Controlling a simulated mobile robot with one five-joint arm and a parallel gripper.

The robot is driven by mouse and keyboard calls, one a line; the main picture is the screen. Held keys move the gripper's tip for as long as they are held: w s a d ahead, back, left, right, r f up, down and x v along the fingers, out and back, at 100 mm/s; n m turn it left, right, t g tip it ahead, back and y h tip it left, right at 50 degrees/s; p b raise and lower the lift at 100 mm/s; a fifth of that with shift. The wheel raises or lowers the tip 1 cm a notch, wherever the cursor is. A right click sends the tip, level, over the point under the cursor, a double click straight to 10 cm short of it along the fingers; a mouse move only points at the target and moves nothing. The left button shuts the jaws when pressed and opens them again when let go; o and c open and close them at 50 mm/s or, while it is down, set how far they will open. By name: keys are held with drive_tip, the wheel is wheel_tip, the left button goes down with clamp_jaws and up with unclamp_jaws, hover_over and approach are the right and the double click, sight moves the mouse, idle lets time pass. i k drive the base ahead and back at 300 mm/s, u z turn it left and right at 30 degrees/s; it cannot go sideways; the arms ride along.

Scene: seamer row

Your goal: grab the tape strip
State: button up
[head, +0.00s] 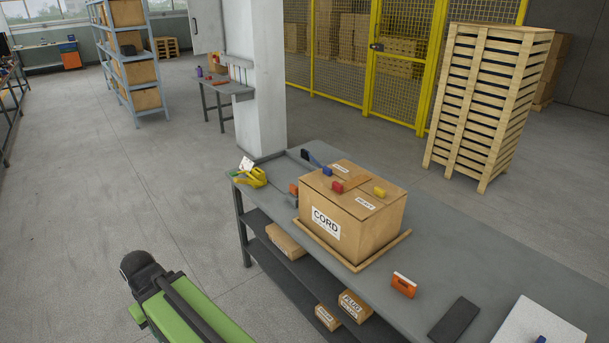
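I cannot pick out a tape strip with certainty. A closed cardboard box (378,231) labelled CORD sits on a wooden board (376,255) on the grey workbench (480,262). On its top lie a small red piece (338,187), a small yellow piece (380,192) and pale labels. A small blue piece (327,170) shows by its back edge. A yellow hand tool (252,175), which looks like a tape dispenser, stands at the bench's left end. My green and black arm shows at lower left, away from the box. My gripper cannot be made out.
An orange block (404,287), a dark pad (454,319) and a white board (536,326) lie on the bench right of the box. Smaller boxes (286,241) stand on the shelf below. A white pillar (259,85) rises behind the bench. Floor at left is clear.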

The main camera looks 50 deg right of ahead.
sight(340, 188)
drive_tip(key=z, duration=0.2)
drive_tip(key=i, duration=1.45)
drive_tip(key=z, duration=0.75)
drive_tip(key=k, duration=0.85)
drive_tip(key=z, duration=0.1)
drive_tip(key=i, duration=0.9)
drive_tip(key=u, duration=0.05)
